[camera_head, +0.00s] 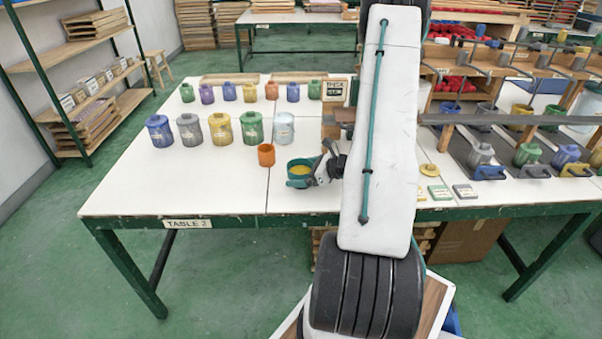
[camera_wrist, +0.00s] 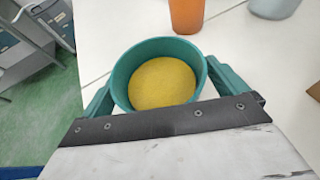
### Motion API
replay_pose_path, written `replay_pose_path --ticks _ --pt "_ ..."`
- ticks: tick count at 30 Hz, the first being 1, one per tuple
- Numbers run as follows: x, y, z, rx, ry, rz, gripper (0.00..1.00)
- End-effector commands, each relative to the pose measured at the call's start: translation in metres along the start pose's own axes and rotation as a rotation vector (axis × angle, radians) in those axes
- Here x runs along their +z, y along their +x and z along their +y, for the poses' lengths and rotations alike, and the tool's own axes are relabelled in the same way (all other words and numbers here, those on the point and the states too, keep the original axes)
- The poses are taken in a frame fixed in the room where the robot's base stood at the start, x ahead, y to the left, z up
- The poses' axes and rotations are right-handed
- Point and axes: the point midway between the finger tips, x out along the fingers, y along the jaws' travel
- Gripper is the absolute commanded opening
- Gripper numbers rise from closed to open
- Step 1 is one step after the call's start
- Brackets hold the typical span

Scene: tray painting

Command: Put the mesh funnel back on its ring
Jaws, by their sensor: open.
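A round teal cup or ring with a yellow inside (camera_head: 299,171) stands on the table near its front edge. I cannot tell whether it is the mesh funnel, its ring or a pot of paint. In the wrist view the teal rim (camera_wrist: 122,75) lies between the two teal fingers of my gripper (camera_wrist: 160,84). The fingers are open, one at each side, and I cannot tell whether they touch it. In the head view my gripper (camera_head: 318,168) is at its right side, partly hidden by my arm. No mesh shows clearly.
An orange cup (camera_head: 266,155) stands just behind it. Several coloured pots (camera_head: 220,129) stand in rows farther back. A small yellow round piece (camera_head: 429,170) lies right of my arm, near a dark rack (camera_head: 488,160) with pots. The table's front left (camera_head: 180,190) is clear.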

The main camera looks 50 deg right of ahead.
Motion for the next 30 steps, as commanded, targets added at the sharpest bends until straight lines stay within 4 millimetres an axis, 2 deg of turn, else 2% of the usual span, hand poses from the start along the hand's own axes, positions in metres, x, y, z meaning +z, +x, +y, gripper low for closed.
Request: replay_pose_path --ticks 5,15,19,23,26,29,30 --pt "0.001 -0.023 -0.001 -0.005 0.001 -0.001 0.98" --pt "0.002 -0.094 -0.001 -0.004 0.000 -0.001 0.98" --pt "0.001 -0.111 0.000 -0.002 -0.001 0.000 0.98" --pt "0.006 -0.117 0.002 0.011 -0.013 0.003 0.98" --pt "0.029 -0.108 0.015 0.078 -0.089 0.017 0.98" --pt "0.071 -0.088 0.045 0.213 -0.242 0.044 0.98" --pt "0.090 -0.080 0.063 0.282 -0.322 0.058 0.98"
